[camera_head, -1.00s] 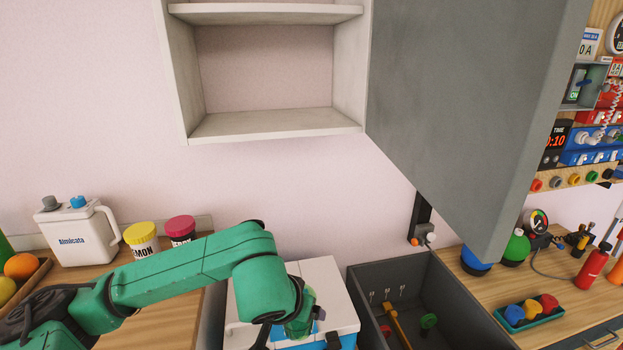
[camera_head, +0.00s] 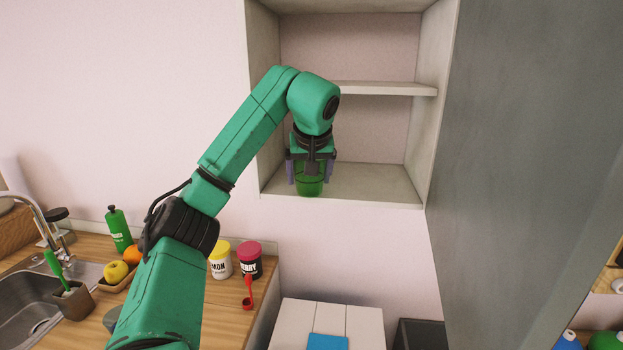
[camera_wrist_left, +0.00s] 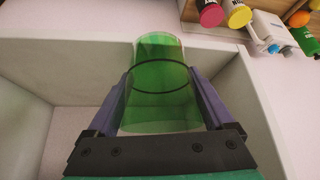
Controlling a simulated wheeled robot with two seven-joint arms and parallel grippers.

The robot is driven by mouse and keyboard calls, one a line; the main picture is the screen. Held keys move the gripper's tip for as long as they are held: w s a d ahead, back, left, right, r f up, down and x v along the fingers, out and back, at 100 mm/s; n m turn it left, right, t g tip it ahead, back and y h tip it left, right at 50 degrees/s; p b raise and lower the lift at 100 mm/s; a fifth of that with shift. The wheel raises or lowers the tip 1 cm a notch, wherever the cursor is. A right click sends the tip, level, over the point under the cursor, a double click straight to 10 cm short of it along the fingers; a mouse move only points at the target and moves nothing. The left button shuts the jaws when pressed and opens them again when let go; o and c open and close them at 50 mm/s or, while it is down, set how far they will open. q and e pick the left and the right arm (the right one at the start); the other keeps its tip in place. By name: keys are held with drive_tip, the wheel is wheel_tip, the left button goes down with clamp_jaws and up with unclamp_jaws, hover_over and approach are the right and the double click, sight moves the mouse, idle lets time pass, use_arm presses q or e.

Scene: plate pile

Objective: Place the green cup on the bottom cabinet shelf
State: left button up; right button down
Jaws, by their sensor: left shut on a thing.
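The green cup (camera_head: 309,184) is see-through and sits between the fingers of my left gripper (camera_head: 311,172), which is shut on it. In the head view the cup is at the front left of the bottom cabinet shelf (camera_head: 375,186). Whether its base touches the shelf is hard to tell. In the left wrist view the cup (camera_wrist_left: 160,85) fills the space between the two purple fingers (camera_wrist_left: 162,105), with a dark ring around it. My right gripper is not in view.
The middle shelf (camera_head: 385,89) lies above, behind my left arm. A large grey cabinet door (camera_head: 520,150) hangs open at the right. The right part of the bottom shelf is clear. Yellow-lidded (camera_head: 220,262) and red-lidded (camera_head: 249,262) jars stand on the counter below.

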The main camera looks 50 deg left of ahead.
use_arm(q)
drive_tip(key=w+a+p, duration=0.1)
drive_tip(key=a, duration=0.1)
drive_tip(key=w+a+p, duration=0.1)
drive_tip(key=a, duration=0.1)
drive_tip(key=w+a+r+p, duration=0.1)
drive_tip(key=a, duration=0.1)
drive_tip(key=shift+w+r, duration=0.1)
drive_tip(key=shift+w, duration=0.2)
drive_tip(key=shift+d+p+x, duration=0.2)
drive_tip(key=shift+p+x, duration=0.1)
drive_tip(key=shift+x, duration=0.8)
drive_tip(key=shift+w+f, duration=0.2)
drive_tip(key=shift+f, duration=0.05)
drive_tip(key=o, duration=1.1)
drive_tip(key=shift+s, duration=0.15)
drive_tip(key=shift+d+r, duration=0.2)
drive_tip(key=shift+r, duration=0.2)
drive_tip(key=v, duration=1.1)
drive_tip(key=shift+s+d, duration=0.1)
drive_tip(key=shift+s, duration=0.15)
